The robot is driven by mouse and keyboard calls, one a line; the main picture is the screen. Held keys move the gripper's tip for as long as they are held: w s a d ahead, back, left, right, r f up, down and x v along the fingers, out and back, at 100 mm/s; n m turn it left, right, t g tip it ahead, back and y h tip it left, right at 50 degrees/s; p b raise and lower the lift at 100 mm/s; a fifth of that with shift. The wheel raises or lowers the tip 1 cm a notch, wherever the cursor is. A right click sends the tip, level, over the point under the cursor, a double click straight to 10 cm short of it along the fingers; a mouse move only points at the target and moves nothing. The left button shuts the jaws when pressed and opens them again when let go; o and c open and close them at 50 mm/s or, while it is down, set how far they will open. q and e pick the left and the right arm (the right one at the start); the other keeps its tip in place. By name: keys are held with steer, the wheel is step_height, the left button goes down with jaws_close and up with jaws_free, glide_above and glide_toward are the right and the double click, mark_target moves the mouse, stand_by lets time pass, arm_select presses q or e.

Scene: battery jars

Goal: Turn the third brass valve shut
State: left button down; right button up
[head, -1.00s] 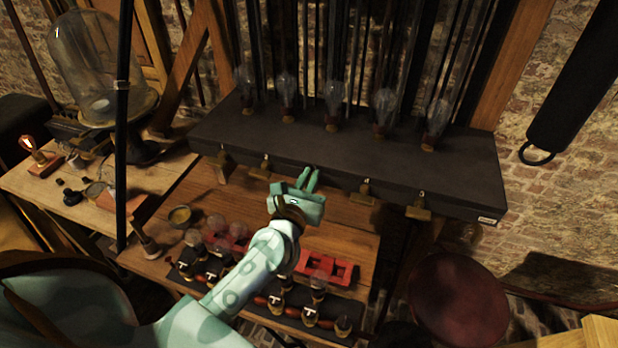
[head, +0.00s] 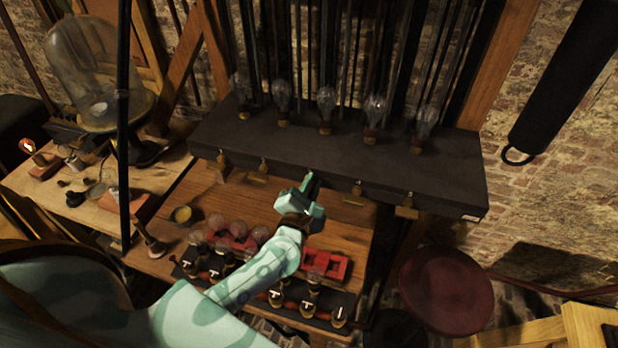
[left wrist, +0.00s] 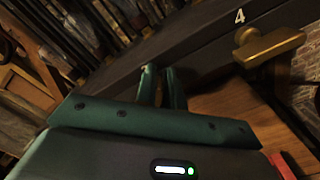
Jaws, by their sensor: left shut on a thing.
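A dark shelf box (head: 340,160) carries a row of brass valves along its front edge. The first valve (head: 221,166), second valve (head: 259,172), fourth valve (head: 356,195) and fifth valve (head: 406,208) show. The third valve is hidden behind my left gripper (head: 311,184), which is at its place in the row and shut on it. In the left wrist view, my left gripper's green fingers (left wrist: 162,86) point at the box front, close together. The fourth valve (left wrist: 268,46), under a white 4, is to their right. My right gripper is not in view.
Glass bulbs (head: 326,108) stand on the box above the valves. Below are a wooden bench (head: 345,235), red trays (head: 326,265) and several small bulbs. A red stool (head: 446,290) stands at the right, a glass dome (head: 88,70) at the left.

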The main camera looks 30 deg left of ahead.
arm_select(q)
steer(key=m, duration=0.1)
steer(key=m+p, duration=0.1)
steer(key=m, duration=0.1)
steer(key=m+p, duration=0.1)
steer(key=shift+d+f+m, duration=0.25)
steer(key=shift+f+m, duration=0.05)
steer(key=shift+d+f+m+p, duration=0.1)
steer(key=shift+f+m+p, duration=0.15)
steer(key=shift+m, duration=0.45)
steer(key=shift+a+f+m+p, duration=0.1)
steer(key=shift+m+p, duration=0.3)
steer(key=shift+m, duration=0.3)
steer(key=shift+d+f+m+p, duration=0.1)
steer(key=shift+f+m+p, duration=0.15)
steer(key=shift+m, duration=0.45)
steer(key=c, duration=1.5)
jaws_free()
steer(key=b+v, duration=0.1)
steer(key=v, duration=1.5)
